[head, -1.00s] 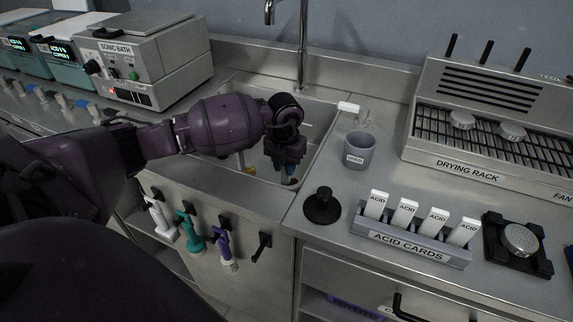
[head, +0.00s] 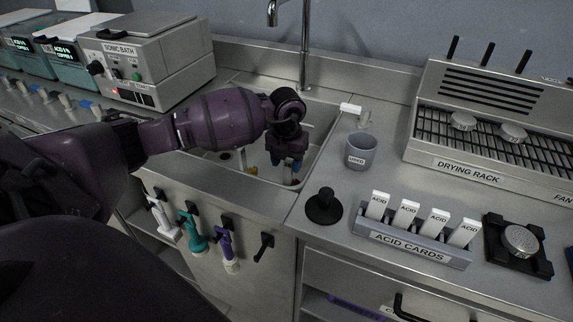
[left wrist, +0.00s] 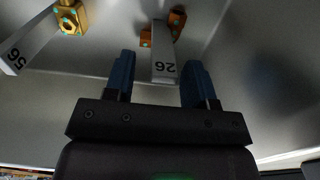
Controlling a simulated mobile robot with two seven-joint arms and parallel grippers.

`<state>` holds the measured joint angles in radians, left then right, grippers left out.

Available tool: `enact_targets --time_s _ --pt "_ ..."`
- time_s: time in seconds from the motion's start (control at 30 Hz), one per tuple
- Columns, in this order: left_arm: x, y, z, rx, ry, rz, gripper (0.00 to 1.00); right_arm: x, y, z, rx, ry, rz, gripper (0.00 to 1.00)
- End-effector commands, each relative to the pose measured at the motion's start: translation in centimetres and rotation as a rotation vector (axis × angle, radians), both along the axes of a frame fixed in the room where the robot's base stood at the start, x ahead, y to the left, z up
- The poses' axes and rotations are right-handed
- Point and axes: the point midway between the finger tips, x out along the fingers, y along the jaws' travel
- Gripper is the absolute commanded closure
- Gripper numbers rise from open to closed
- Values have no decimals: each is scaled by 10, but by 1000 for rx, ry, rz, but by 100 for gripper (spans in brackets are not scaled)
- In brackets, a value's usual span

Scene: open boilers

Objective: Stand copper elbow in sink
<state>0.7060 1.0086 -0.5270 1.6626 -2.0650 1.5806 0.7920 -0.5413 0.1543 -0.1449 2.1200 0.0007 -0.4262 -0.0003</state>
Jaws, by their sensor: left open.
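My left gripper (head: 286,164) reaches down into the steel sink (head: 318,118), with its two blue fingers apart. In the left wrist view the open gripper (left wrist: 155,78) has a white tag (left wrist: 163,55), marked 26, between its fingertips in the picture. The copper elbow (left wrist: 177,22), orange-brown with small teal spots, is just beyond that tag on the sink floor. In the head view only a small reddish bit of the elbow (head: 293,182) shows below the fingers. I cannot tell whether the fingers touch the tag. My right gripper is out of view.
A yellow brass fitting (left wrist: 70,20) with its own tag (left wrist: 22,48) lies left of the elbow. The faucet (head: 303,50) rises behind the sink. A grey cup (head: 361,152), a black knob (head: 324,206) and the acid card holder (head: 412,246) stand on the counter to the right.

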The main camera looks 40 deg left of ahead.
Motion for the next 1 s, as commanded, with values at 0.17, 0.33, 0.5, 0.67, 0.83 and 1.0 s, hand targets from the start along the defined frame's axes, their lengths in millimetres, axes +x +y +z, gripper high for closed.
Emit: enact_targets --time_s 0.17,0.33,0.5,0.67,0.83,1.0 --pt "1 0 41 0 -9 -1 49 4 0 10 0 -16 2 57" --pt "0 0 72 0 -8 0 49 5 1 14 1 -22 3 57" --pt "0 0 94 0 -5 0 49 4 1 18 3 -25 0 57" --pt "-1 -1 104 0 -2 -1 49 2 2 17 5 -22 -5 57" --pt "-1 -1 106 -1 0 -1 49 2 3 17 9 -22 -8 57" --pt "-1 -1 106 -1 0 -1 49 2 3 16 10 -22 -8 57"
